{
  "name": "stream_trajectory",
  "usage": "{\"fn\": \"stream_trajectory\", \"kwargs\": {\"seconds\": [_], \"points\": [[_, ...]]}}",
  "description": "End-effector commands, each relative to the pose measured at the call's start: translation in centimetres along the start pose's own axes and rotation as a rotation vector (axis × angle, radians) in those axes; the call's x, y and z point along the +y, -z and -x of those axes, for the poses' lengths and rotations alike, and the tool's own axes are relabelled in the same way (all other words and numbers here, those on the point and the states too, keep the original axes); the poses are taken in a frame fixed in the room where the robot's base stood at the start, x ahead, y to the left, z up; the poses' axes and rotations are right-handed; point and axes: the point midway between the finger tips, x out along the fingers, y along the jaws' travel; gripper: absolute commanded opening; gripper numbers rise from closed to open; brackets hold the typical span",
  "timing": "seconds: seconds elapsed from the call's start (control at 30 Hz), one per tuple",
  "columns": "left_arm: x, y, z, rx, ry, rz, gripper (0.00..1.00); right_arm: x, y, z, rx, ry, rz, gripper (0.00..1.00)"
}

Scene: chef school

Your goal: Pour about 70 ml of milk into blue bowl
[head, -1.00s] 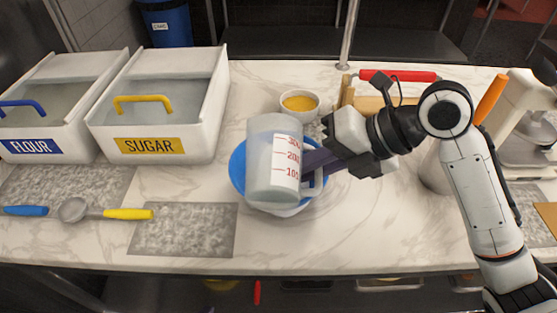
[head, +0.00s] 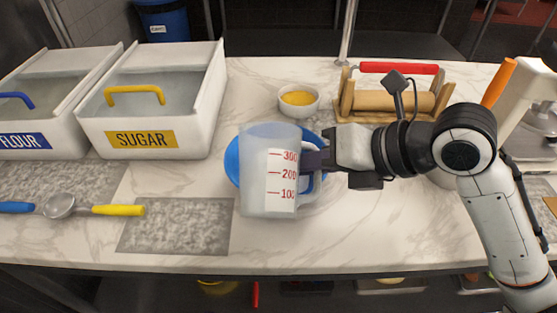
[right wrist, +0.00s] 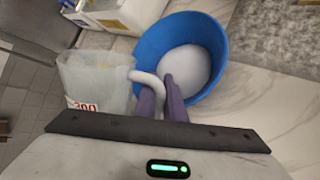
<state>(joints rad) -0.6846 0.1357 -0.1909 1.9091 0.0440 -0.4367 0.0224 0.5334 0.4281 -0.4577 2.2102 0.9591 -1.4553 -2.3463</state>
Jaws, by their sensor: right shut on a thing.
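A translucent measuring cup (head: 262,190) with red marks up to 300 is held upright by my right gripper (head: 312,160), which is shut on its handle. The cup hangs in front of the blue bowl (head: 232,163) and hides most of it in the head view. In the right wrist view the gripper fingers (right wrist: 162,100) are at the handle of the cup (right wrist: 92,82), and the blue bowl (right wrist: 215,45) stands beyond it with white milk (right wrist: 186,70) inside. The level in the cup is hard to tell. My left gripper is out of view.
The sugar bin (head: 195,115) and flour bin (head: 45,115) stand at the left. A small white bowl with yellow contents (head: 298,98) and a wooden rack with rolling pin (head: 405,102) stand behind. The front right counter is clear.

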Motion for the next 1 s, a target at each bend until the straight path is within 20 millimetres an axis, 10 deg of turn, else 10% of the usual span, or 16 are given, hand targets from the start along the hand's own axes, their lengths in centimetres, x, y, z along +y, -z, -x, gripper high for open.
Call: {"fn": "stream_trajectory", "kwargs": {"seconds": [1.0], "points": [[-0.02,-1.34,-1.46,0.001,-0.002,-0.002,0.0,0.18,-0.63,0.09,-0.113,0.007,0.109,0.0]]}}
